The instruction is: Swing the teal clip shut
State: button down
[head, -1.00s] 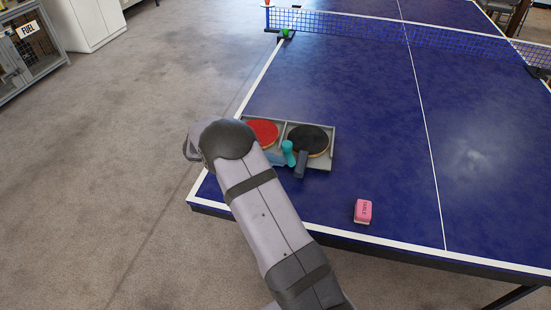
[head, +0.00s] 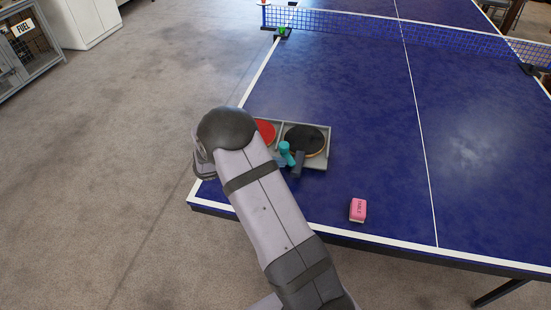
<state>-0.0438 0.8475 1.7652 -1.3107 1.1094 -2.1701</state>
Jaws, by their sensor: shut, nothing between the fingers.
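The teal clip (head: 286,151) shows as a small teal piece at the grey tray (head: 318,166) on the near left of the blue table, between a red paddle (head: 265,131) and a black paddle (head: 304,138). It sits close to the right edge of my arm, and its lower part is crowded by the dark paddle handle. I cannot tell how far its swing arm is turned. My arm covers the tray's left and front side. My gripper's fingers are hidden behind or below my arm.
A pink box (head: 357,210) lies on the table (head: 400,190) to the right of the tray. The net (head: 400,35) crosses the far end, with a green piece on its left post. The table right of the tray is mostly clear. Grey floor is open on the left.

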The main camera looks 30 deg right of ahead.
jog(key=n+t, duration=0.1)
jog(key=s+d+n+t, duration=0.1)
jog(key=n+t, duration=0.1)
jog(key=shift+y, duration=0.4)
jog(key=n+t+b, duration=0.1)
jog(key=n+t+y+b, duration=0.1)
jog(key=shift+s+d+f+n+t, duration=0.1)
jog(key=shift+s+d+n+t, duration=0.1)
jog(key=shift+d+n+t, duration=0.15)
jog(key=shift+n+t+y+b, duration=0.4)
jog(key=shift+n+t, duration=0.05)
jog(key=shift+n, duration=0.1)
jog(key=shift+d, duration=0.1)
jog(key=shift+w, duration=0.15)
jog(key=shift+w+a, duration=0.4)
jog(key=shift+w, duration=0.2)
